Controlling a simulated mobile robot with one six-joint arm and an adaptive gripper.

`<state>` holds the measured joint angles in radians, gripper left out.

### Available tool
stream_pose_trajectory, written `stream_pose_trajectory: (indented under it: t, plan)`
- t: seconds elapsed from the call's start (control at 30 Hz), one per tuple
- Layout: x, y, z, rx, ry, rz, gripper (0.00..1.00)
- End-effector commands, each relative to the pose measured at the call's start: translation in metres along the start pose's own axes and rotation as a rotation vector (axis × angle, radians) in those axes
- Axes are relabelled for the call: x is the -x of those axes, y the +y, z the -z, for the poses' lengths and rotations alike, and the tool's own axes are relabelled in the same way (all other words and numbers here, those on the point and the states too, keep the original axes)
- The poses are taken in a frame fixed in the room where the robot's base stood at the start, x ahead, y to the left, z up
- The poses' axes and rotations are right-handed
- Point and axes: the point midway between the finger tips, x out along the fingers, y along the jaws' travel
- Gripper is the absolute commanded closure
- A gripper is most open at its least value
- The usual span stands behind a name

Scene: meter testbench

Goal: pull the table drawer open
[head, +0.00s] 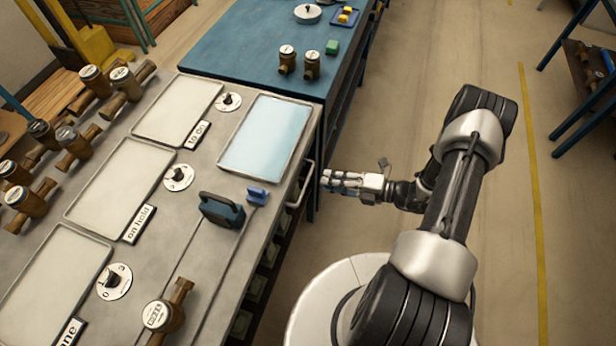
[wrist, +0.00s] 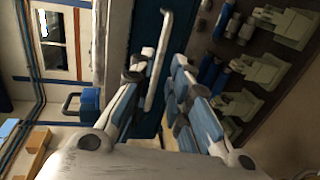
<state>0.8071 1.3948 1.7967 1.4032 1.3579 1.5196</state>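The drawer's pale bar handle (head: 301,184) sticks out from the right side of the grey table (head: 215,165). In the wrist view the handle (wrist: 164,38) runs lengthwise in front of a dark blue drawer front (wrist: 143,28). My gripper (head: 326,181) is level with the handle, just to its right in the head view. In the wrist view my gripper (wrist: 160,72) is open, with a finger on each side of the handle's lower part. The drawer looks closed.
A blue tool (head: 221,210) and a small blue block (head: 257,196) stand on the tabletop near the edge. Pale green items (wrist: 262,72) lie on a shelf beside the drawer front. A blue table (head: 250,50) adjoins behind.

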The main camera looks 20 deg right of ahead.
Motion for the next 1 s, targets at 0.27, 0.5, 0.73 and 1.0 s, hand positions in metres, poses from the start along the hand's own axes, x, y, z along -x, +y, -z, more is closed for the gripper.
stream_pose_trajectory:
  t: [0.27,0.5,0.73,1.0]
  plan:
    - [-0.055,-0.001,0.002,0.001,0.005,0.000,0.83]
    - [-0.075,0.000,0.001,0.001,0.002,0.000,0.83]
    - [-0.077,0.000,0.000,0.001,0.000,0.000,0.83]
    - [-0.077,0.000,0.000,0.001,0.000,0.000,0.96]
